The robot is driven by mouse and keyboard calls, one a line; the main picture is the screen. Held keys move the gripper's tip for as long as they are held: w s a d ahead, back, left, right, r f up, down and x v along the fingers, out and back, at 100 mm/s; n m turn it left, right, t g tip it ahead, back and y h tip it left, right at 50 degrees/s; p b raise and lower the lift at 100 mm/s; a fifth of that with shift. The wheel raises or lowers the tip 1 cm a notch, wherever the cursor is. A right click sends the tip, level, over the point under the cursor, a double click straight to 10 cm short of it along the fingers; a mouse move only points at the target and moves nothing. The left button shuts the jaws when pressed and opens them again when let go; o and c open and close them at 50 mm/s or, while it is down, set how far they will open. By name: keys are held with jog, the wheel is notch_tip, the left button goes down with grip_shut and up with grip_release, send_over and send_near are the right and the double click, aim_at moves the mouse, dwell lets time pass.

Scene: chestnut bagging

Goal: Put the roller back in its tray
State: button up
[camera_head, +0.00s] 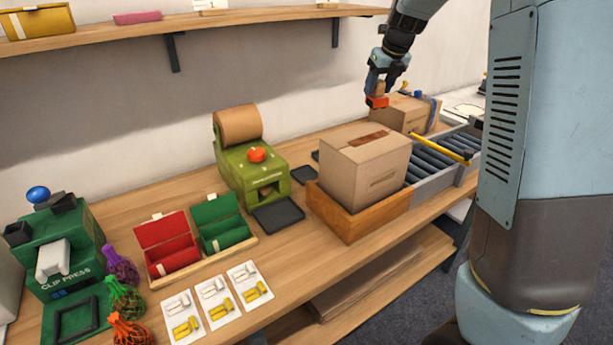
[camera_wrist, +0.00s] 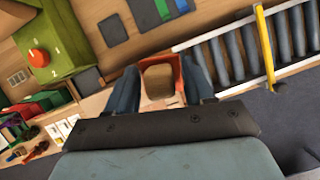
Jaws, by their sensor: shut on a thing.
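My gripper (camera_head: 377,92) hangs over the back of the bench, above and behind the large carton. It is shut on an orange tool (camera_head: 377,102), which I take to be the roller. In the wrist view the roller (camera_wrist: 160,80) shows a brown roll in an orange frame between both fingers. A flat dark tray (camera_head: 305,174) lies on the bench left of the carton and looks empty; it also shows in the wrist view (camera_wrist: 112,30). I cannot tell for sure that it is the roller's tray. The roller is clear of it.
The large taped carton (camera_head: 365,175) sits in a wooden holder (camera_head: 342,218). A roller conveyor (camera_head: 430,165) with a yellow bar (camera_head: 440,146) is at right, another carton (camera_head: 402,112) behind. A green machine (camera_head: 255,172) stands left. A shelf (camera_head: 180,24) runs above.

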jog(key=w+a+f+n, duration=0.2)
jog(key=w+a+f, duration=0.2)
jog(key=a+f, duration=0.6)
jog(key=y, duration=0.1)
send_over(302, 172)
jog(key=s+d, duration=0.2)
notch_tip(302, 172, down, 7)
jog(key=shift+n, duration=0.3)
jog(key=shift+w+a+f, duration=0.1)
jog(key=shift+a+f, duration=0.05)
jog(key=shift+f, duration=1.65)
jog(key=shift+w+a+f, duration=0.1)
jog(key=shift+f, duration=1.65)
jog(key=shift+a+f, duration=0.15)
jog(key=shift+f, duration=1.65)
jog(key=shift+f, duration=0.3)
jog(key=shift+s+f+g, duration=0.15)
jog(key=shift+f+g, duration=0.15)
jog(key=shift+f, duration=0.1)
jog(key=c, duration=0.4)
jog(key=o, duration=1)
jog(key=shift+f, duration=0.1)
jog(key=o, duration=0.3)
jog(key=shift+o, duration=0.2)
